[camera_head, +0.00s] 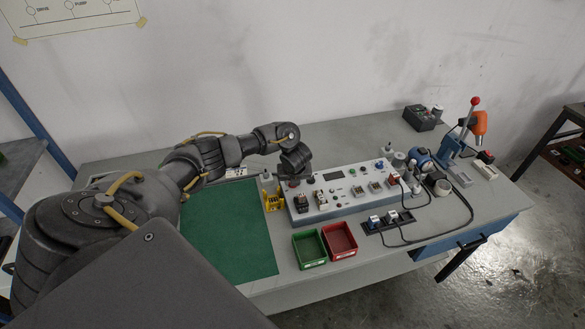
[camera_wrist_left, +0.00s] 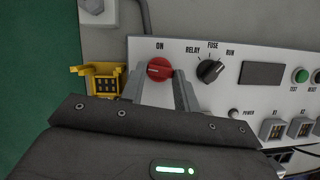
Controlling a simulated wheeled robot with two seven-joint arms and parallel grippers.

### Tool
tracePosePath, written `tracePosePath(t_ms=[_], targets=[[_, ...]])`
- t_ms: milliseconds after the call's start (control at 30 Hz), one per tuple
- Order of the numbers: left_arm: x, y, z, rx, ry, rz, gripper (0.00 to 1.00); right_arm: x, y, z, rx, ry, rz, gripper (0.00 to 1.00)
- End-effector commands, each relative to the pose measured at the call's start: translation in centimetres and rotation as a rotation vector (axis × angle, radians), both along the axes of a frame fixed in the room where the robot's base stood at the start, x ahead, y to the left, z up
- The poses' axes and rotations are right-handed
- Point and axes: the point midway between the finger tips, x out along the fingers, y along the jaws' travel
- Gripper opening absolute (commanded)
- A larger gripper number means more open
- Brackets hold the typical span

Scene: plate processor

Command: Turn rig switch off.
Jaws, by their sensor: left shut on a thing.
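The rig (camera_head: 345,199) is a light box with a white sloping panel at the middle of the bench. In the left wrist view its panel (camera_wrist_left: 225,92) shows a red rotary switch (camera_wrist_left: 160,67) with the word ON printed above it. My left gripper (camera_wrist_left: 161,82) has one finger on each side of the red switch and is shut on it. In the head view my left gripper (camera_head: 293,181) is at the rig's left end and its wrist hides the switch. My right gripper is in neither view.
A black selector knob (camera_wrist_left: 211,70) marked RELAY, FUSE and RUN sits close right of the switch. A yellow socket fixture (camera_wrist_left: 98,80) stands close left. Green (camera_head: 296,235) and red (camera_head: 354,249) bins stand in front. A green mat (camera_head: 230,240) lies clear at left.

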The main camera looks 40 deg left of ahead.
Motion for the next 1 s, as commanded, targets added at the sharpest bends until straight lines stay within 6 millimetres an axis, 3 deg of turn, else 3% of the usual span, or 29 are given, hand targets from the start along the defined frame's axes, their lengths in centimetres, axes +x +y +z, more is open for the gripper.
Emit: tracePosePath(t_ms=[300, 933, 967, 1000], targets=[[0.2, -0.1, 0.2, -0.001, -0.001, 0.147, 0.08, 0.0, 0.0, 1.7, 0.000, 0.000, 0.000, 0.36], [0.2, -0.1, 0.0, -0.002, -0.002, 0.189, 0.08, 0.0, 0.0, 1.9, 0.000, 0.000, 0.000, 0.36], [0.2, -0.1, 0.0, -0.002, -0.002, 0.188, 0.33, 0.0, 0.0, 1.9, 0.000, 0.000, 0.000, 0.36], [0.2, -0.1, 0.0, -0.002, -0.002, 0.188, 0.39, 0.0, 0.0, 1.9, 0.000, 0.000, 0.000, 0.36]])
